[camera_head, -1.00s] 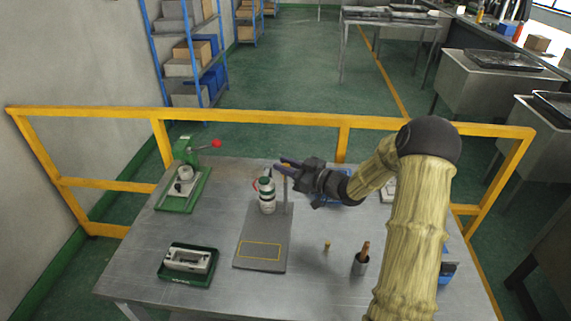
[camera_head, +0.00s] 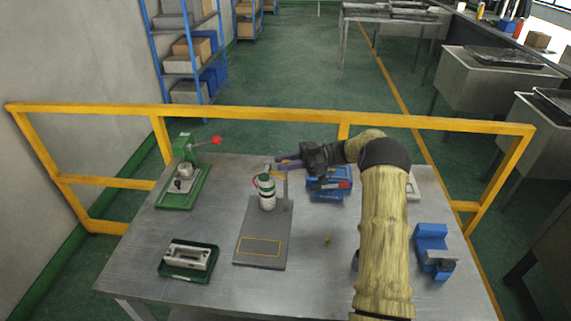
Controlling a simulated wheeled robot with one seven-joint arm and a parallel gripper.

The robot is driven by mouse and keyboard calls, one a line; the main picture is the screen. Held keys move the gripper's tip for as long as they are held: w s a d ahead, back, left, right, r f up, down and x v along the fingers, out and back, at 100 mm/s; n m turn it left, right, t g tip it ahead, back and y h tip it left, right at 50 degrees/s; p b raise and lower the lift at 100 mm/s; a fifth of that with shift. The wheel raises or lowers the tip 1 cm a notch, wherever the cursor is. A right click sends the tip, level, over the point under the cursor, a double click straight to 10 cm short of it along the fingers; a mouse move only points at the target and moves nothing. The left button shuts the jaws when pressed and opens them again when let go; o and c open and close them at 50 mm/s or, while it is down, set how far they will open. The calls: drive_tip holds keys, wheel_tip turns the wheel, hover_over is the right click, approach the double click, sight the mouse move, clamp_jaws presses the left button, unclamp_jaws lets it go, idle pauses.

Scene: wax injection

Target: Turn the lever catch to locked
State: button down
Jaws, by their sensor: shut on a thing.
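A white and green canister (camera_head: 267,196) stands upright on a grey base plate (camera_head: 277,228) with a thin upright post (camera_head: 285,187) beside it. My gripper (camera_head: 279,163) reaches in from the right, at the top of this post and just above the canister. Its dark fingers are shut on a small part there, which looks to be the lever catch. The fingers mostly hide this part, so its angle cannot be read. A small orange piece (camera_head: 278,176) shows just below the fingertips.
A green press (camera_head: 183,185) with a red-knobbed handle stands at the left, and a green tray (camera_head: 188,264) with a metal block at the front left. Blue bins (camera_head: 329,184) are behind right, and a blue fixture (camera_head: 433,250) is at the right. A yellow rail (camera_head: 250,115) runs behind the table.

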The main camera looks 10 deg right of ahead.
drive_tip(key=shift+r+n+g+h, duration=0.1)
drive_tip(key=shift+n+g+h, duration=0.2)
drive_tip(key=shift+n+g, duration=1.5)
drive_tip(key=shift+g+p, duration=0.35)
drive_tip(key=shift+g, duration=0.45)
drive_tip(key=c, duration=1.3)
unclamp_jaws()
wheel_tip(320, 180, up, 10)
drive_tip(key=shift+w+b, duration=0.1)
drive_tip(key=shift+b, duration=0.35)
